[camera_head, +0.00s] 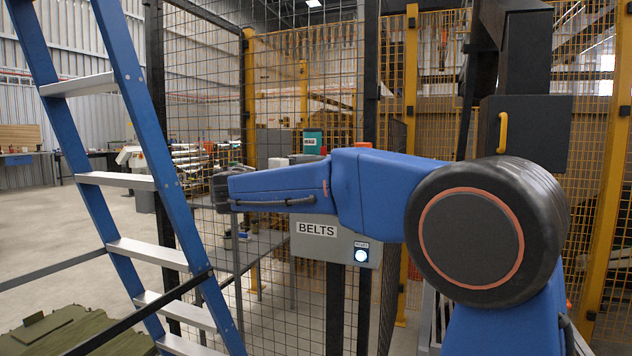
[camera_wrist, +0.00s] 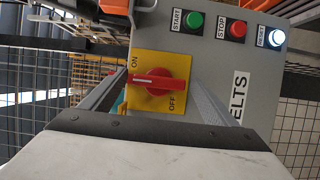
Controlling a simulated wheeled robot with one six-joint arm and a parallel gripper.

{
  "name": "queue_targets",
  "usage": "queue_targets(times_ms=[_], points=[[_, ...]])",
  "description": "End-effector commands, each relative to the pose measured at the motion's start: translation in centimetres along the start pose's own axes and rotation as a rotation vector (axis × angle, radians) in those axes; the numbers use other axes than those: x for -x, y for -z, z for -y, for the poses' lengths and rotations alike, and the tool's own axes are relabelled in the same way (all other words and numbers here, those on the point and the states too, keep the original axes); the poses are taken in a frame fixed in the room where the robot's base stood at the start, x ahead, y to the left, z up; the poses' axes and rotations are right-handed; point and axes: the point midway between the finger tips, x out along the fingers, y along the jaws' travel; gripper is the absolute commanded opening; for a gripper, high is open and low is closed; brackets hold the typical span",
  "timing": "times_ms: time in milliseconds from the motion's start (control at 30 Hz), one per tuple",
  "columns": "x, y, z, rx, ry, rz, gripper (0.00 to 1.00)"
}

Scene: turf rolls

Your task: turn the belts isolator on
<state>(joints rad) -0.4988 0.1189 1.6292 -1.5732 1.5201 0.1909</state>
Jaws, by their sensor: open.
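The belts isolator is a red rotary handle (camera_wrist: 160,82) on a yellow plate (camera_wrist: 181,64) marked ON and OFF, seen in the wrist view. The handle lies roughly level across that picture, its white line toward the left, between the two words. The plate is on a grey box labelled BELTS (camera_head: 336,246); my blue arm hides the box's upper part in the head view. My gripper (camera_wrist: 156,90) is open, its grey fingers on either side of the handle. Contact cannot be told. I cannot make out the gripper in the head view.
On the box are a green START button (camera_wrist: 194,20), a red STOP button (camera_wrist: 237,29) and a lit RESET button (camera_wrist: 277,38). Wire mesh fencing (camera_head: 200,85) stands around the box.

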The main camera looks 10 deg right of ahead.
Motion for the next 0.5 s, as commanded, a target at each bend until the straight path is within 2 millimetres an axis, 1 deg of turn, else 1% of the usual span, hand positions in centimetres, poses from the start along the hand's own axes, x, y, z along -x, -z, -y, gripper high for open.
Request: queue_targets(times_ms=[133, 267, 500], points=[[0.7, 0.1, 0.0, 0.000, 0.000, -0.002, 0.81], [2.4, 0.1, 0.0, 0.000, 0.000, -0.003, 0.81], [7.2, 0.1, 0.0, 0.000, 0.000, -0.005, 0.81]])
